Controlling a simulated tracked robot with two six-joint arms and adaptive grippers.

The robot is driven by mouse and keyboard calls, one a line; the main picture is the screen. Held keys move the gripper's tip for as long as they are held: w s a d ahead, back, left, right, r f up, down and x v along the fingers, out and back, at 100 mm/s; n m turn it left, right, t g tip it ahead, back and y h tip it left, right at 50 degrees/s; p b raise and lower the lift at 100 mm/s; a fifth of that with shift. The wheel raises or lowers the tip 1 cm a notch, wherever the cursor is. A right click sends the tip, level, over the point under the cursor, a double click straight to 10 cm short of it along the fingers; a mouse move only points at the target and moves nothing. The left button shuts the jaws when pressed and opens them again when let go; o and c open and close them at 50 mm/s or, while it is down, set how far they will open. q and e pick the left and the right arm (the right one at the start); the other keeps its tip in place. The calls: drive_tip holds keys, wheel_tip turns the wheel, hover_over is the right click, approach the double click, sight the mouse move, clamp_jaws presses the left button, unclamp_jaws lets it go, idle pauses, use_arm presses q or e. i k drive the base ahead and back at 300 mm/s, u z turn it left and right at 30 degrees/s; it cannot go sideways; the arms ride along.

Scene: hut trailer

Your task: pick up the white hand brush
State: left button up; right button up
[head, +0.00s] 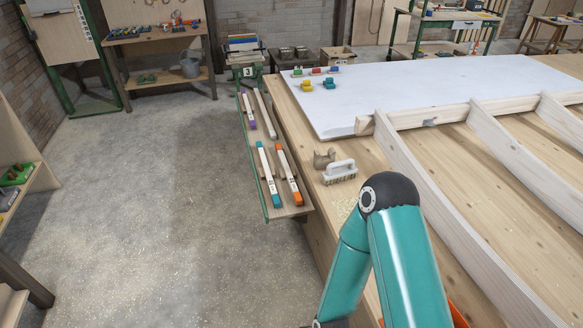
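The white hand brush (340,171) lies on the wooden deck near its left edge, in the middle of the head view. It has a pale arched handle on top and bristles facing down to the deck. Nothing is touching it from my side. My teal arm rises from the bottom of the view, to the right of and nearer than the brush. Its gripper is out of the frame or hidden. My other gripper does not show either.
A brown block-like object (324,158) stands just behind the brush. A side shelf (292,211) with several coloured-end strips runs along the deck's left edge. A white panel (400,95) and pale wooden beams (412,175) lie beyond. The floor at left is open.

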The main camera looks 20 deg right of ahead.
sight(330, 177)
drive_tip(key=u, duration=0.75)
drive_tip(key=i, duration=3.5)
drive_tip(key=u, duration=0.45)
drive_tip(key=i, duration=0.45)
drive_tip(key=z, duration=2.7)
drive_tip(key=i, duration=0.35)
drive_tip(key=z, duration=2.25)
